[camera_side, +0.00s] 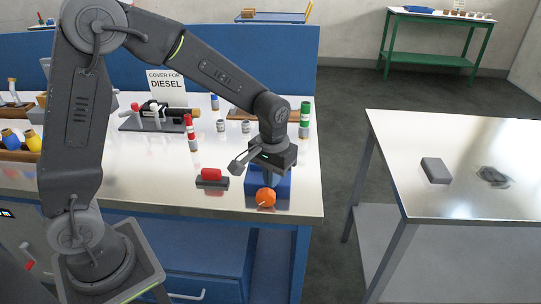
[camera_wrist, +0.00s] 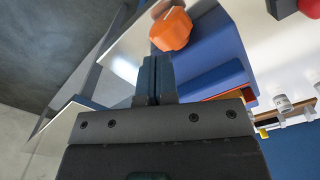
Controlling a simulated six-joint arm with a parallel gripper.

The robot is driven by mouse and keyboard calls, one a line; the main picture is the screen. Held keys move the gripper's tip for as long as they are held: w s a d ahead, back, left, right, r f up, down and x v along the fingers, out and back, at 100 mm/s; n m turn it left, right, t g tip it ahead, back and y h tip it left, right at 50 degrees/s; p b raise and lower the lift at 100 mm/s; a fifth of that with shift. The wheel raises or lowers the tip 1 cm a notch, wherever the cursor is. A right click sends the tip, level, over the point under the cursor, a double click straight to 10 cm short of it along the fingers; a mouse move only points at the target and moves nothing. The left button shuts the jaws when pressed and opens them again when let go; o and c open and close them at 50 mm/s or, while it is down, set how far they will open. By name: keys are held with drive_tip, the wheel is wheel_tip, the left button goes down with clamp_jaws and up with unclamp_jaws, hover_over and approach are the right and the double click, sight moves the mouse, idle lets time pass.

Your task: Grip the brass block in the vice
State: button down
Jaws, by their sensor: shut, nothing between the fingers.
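The blue vice (camera_side: 282,188) stands near the front right of the steel bench, with an orange knob (camera_side: 265,197) at its front. In the wrist view the vice (camera_wrist: 212,48) fills the upper right, and its orange knob (camera_wrist: 172,30) is just beyond my fingertips. My gripper (camera_wrist: 155,62) is shut and empty, pointing down at the vice. Its fingers show close together beside the blue body; I cannot tell if they touch it. The side view shows my gripper (camera_side: 271,178) over the vice, hiding part of it. I cannot make out the brass block in either view.
A red-topped dark block (camera_side: 212,177) lies left of the vice. A red-and-white cylinder (camera_side: 191,133) and a green-and-white cylinder (camera_side: 304,121) stand behind. A fixture (camera_side: 158,118) stands by the diesel sign (camera_side: 167,88). A separate table (camera_side: 470,190) is right, across a gap.

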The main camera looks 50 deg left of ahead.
sight(262, 191)
drive_tip(key=shift+s+a, duration=0.9)
drive_tip(key=shift+f, duration=1.1)
drive_tip(key=shift+w+d, duration=0.45)
idle(1.1)
drive_tip(key=shift+w+d+f, duration=0.2)
idle(0.5)
drive_tip(key=shift+f, duration=0.1)
idle(0.4)
drive_tip(key=shift+w+d, duration=0.2)
drive_tip(key=shift+d, duration=0.05)
idle(0.4)
drive_tip(key=shift+r, duration=0.25)
